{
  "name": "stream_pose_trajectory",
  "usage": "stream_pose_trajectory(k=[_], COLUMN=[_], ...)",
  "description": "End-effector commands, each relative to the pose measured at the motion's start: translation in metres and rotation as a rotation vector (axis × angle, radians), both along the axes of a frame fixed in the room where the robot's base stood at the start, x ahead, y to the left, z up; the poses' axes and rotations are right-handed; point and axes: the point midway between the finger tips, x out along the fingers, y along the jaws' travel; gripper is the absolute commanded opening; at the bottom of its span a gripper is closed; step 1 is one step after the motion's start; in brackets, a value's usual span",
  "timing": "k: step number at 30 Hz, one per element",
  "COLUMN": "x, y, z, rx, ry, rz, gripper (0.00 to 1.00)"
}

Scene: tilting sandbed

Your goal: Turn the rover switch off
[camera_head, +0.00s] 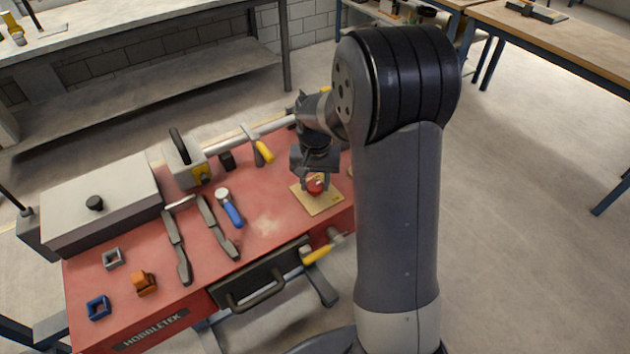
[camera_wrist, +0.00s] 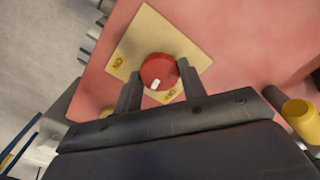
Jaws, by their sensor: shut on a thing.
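The rover switch is a round red knob (camera_head: 316,185) on a square tan plate (camera_head: 318,204) at the right end of the red bench top. In the wrist view the red knob (camera_wrist: 158,74) has a white mark near its lower edge, and the tan plate (camera_wrist: 145,35) carries yellow lettering at two places, one reading like "ON". My gripper (camera_head: 314,178) is over the plate, pointing down. In the wrist view its two fingers (camera_wrist: 160,82) stand on either side of the knob, shut on it. The finger tips partly hide the knob's sides.
The red bench (camera_head: 270,220) holds a blue-handled tool (camera_head: 231,209), dark bars, a grey box (camera_head: 100,200) and small coloured blocks. A yellow-handled tool (camera_head: 264,151) lies behind. A yellow crank handle (camera_head: 318,255) juts from the bench front. A yellow cylinder (camera_wrist: 299,112) is right of my gripper.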

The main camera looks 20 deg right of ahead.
Motion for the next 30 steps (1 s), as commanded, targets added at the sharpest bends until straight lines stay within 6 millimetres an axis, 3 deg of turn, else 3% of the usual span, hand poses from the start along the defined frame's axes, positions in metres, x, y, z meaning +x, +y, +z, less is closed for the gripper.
stream_pose_trajectory(k=[15,30], x=[0.0002,0.0002], y=[0.0003,0.0002], z=[0.0006,0.0008], rx=[0.000,0.000], ry=[-0.001,0.000], rz=[0.447,0.632], gripper=[0.17,0.17])
